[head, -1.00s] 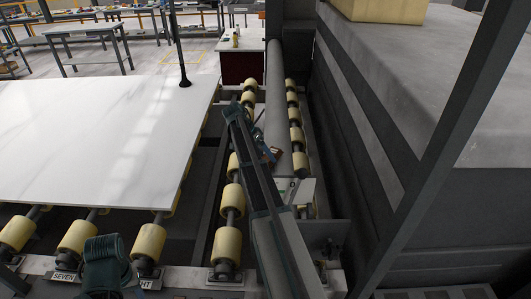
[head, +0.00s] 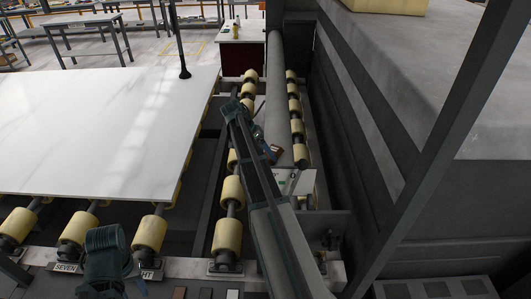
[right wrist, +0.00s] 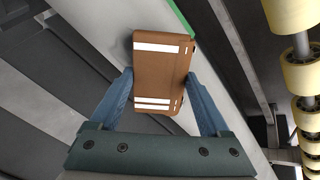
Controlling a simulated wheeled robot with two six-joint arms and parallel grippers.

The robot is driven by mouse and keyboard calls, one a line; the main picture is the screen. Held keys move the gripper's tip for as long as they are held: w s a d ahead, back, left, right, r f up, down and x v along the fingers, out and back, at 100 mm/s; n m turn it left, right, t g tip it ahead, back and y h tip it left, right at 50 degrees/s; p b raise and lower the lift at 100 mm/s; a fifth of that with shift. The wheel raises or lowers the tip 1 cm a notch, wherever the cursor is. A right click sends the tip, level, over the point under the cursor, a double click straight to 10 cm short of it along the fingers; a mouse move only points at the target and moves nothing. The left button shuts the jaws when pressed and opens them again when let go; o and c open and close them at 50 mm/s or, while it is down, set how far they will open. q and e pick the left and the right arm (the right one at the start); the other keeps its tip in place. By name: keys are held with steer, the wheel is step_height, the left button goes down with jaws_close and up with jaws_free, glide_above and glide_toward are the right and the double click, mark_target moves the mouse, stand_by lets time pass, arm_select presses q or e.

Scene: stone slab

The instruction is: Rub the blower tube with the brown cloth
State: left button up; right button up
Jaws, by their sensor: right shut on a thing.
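The blower tube (head: 275,70) is a long grey pipe running away from me between two rows of rollers. My right gripper (head: 264,143) is at its near part. It is shut on the brown cloth (right wrist: 160,75), a folded piece with white stripes, held between the blue fingers in the right wrist view (right wrist: 160,88). In the head view the cloth (head: 275,149) shows as a small brown patch against the tube. The cloth lies over the pale grey surface; whether it presses on it I cannot tell.
A white stone slab (head: 100,130) lies on cream rollers (head: 150,233) to the left. A dark machine wall (head: 360,120) stands close on the right, with a slanting post (head: 430,130) in front. A thin black pole (head: 178,40) rises at the slab's far corner.

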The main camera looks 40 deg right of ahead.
steer(key=shift+s+a, duration=1.1)
steer(key=shift+s, duration=0.25)
steer(key=shift+s+a, duration=1.1)
steer(key=shift+s, duration=0.25)
steer(key=shift+w+d, duration=0.15)
steer(key=shift+w+d, duration=1)
steer(key=shift+w, duration=0.2)
